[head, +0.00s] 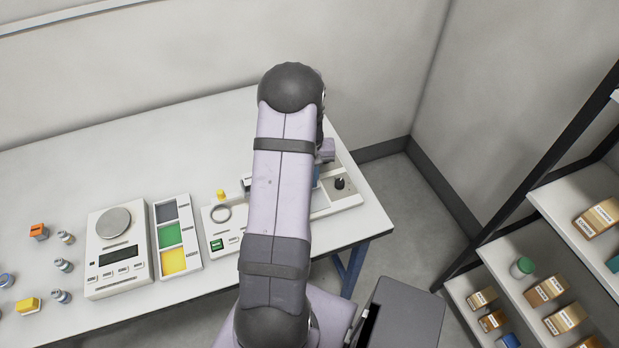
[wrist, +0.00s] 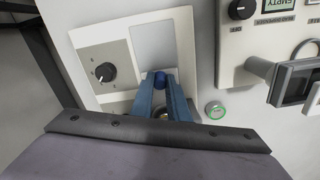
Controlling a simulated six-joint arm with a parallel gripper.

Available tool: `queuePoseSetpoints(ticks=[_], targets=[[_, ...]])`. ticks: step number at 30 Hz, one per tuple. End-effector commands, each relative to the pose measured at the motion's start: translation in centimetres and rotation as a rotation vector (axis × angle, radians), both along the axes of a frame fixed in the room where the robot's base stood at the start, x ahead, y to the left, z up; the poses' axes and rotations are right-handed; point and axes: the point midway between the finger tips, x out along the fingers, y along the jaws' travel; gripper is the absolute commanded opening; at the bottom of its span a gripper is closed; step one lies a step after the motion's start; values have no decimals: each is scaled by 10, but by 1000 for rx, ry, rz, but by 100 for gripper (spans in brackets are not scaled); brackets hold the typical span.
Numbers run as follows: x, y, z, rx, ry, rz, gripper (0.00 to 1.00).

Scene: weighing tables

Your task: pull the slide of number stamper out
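The number stamper shows as a white panel (wrist: 112,36) in the wrist view, with a black dial (wrist: 104,73) on its left and a grey recessed track (wrist: 153,45) beside it. In the head view the stamper (head: 349,200) is at the table's right end, partly hidden by my arm, which also hides most of the gripper.
Another device (wrist: 245,40) with a grey handle (wrist: 292,78) stands further right. In the head view, a scale (head: 138,283), a colored tray (head: 193,262) and small bottles are on the left. A shelf (head: 540,205) stands right.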

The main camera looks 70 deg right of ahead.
Motion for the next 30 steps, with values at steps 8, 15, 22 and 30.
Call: queuePoseSetpoints(ticks=[8, 15, 22, 30], targets=[[-5, 4, 1, -1, 0, -1, 0], [-33, 32, 2, 1, 0, -3, 0], [-63, 62, 2, 1, 0, -3, 0], [-74, 74, 1, 0, 1, 0, 0]])
